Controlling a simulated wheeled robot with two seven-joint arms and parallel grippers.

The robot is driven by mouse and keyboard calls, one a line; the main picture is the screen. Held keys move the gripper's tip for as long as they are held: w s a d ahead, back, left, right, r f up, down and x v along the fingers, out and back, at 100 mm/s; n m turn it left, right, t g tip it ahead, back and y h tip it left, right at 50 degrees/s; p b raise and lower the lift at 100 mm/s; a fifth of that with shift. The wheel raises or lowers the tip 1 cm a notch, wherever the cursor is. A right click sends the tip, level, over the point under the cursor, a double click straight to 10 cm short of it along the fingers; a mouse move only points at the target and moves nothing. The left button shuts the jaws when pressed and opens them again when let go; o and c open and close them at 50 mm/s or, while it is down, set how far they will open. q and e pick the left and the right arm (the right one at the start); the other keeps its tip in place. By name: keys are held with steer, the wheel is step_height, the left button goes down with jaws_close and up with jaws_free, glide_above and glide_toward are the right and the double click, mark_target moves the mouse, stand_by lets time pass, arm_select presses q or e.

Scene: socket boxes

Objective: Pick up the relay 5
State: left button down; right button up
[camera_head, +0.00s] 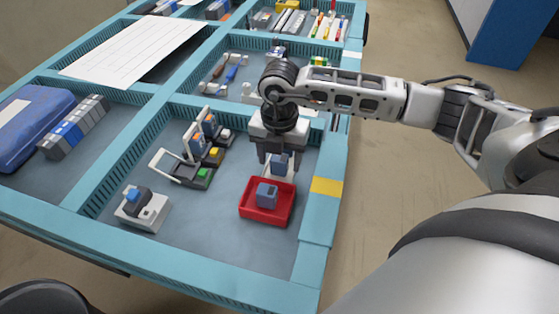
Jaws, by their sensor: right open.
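No label reading relay 5 is legible. A blue-grey relay block (266,195) stands in a small red tray (251,214) in the near right compartment. A similar blue-grey block (279,166) shows at the tray's back, at the fingers of my right gripper (277,168). The right gripper is open and points down over the back of the tray. I cannot tell whether its fingers touch that block. A light socket box (150,213) with a blue part on top stands at the left of the same compartment. My left gripper is not in view.
Socket units with coloured blocks (203,173) and raised levers stand left of the tray. Teal divider walls (125,158) frame the compartments. A blue case (33,125) and a row of grey-blue modules (75,125) lie left. Bare compartment floor lies in front of the tray.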

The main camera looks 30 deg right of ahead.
steer(key=shift+f, duration=0.3)
steer(key=c, duration=1.2)
steer(key=shift+o, duration=0.2)
steer(key=shift+r, duration=0.2)
